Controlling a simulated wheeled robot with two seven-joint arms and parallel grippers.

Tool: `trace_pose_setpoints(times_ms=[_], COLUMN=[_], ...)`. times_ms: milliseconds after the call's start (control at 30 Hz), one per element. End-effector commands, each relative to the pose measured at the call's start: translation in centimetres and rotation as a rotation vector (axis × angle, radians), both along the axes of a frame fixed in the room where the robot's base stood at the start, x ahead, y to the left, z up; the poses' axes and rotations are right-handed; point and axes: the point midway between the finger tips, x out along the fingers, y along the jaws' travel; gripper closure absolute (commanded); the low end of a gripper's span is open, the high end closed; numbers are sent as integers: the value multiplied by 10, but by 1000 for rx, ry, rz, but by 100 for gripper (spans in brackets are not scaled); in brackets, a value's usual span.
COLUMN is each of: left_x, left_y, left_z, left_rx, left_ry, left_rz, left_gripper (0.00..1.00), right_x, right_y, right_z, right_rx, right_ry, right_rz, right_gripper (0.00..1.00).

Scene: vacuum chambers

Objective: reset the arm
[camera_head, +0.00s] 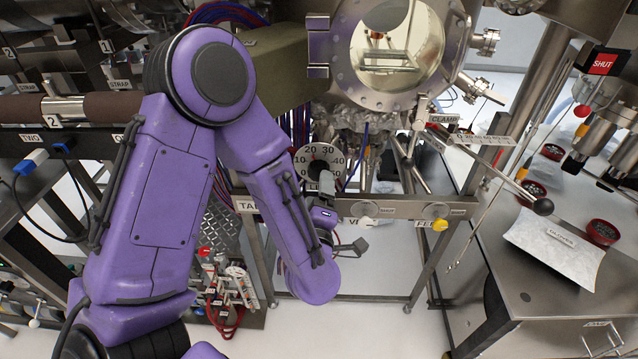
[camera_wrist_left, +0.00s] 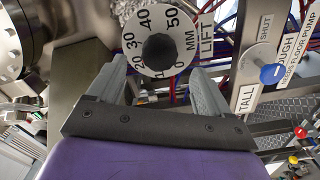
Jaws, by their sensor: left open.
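My left arm (camera_head: 175,180) is purple, comes in from the left and bends down over the middle of the head view. My left gripper (camera_head: 345,245) is partly hidden behind its wrist there. In the left wrist view the two grey fingers of my left gripper (camera_wrist_left: 158,85) stand apart with nothing between them. They point toward the round white lift dial (camera_wrist_left: 158,40) with its black knob, which shows just beyond the fingertips. Whether they touch it I cannot tell. The dial also shows in the head view (camera_head: 320,165). My right gripper is not in view.
A steel chamber with a round window (camera_head: 395,50) stands behind the arm. A rail with labelled knobs (camera_head: 440,210) runs below it. A steel bench (camera_head: 535,305) at right holds a white gloves packet (camera_head: 555,248) and red-rimmed round items (camera_head: 602,232).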

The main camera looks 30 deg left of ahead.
Motion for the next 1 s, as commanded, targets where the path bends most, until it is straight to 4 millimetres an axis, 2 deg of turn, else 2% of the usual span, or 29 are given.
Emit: trace_pose_setpoints(times_ms=[33,100,233,800,867,933,967,1000], left_x=[-9,-19,-30,-30,-26,-18,-16,-18], left_y=[-6,-13,-18,-21,-28,-40,-43,-45], left_z=[-3,5,2,-1,-7,-21,-33,-62], left_rx=[3,6,3,9,32,88,127,183], left_ry=[1,4,2,13,59,168,238,371], left_rz=[-4,-4,-1,-10,-53,-144,-189,-255], left_gripper=[20,20,20,20,20,20,20,20], right_x=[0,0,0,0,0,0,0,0], right_y=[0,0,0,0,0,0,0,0], right_z=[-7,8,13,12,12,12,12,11], right_rx=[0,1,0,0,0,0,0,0], right_ry=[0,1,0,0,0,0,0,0], right_rz=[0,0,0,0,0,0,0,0], right_gripper=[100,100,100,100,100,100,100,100])
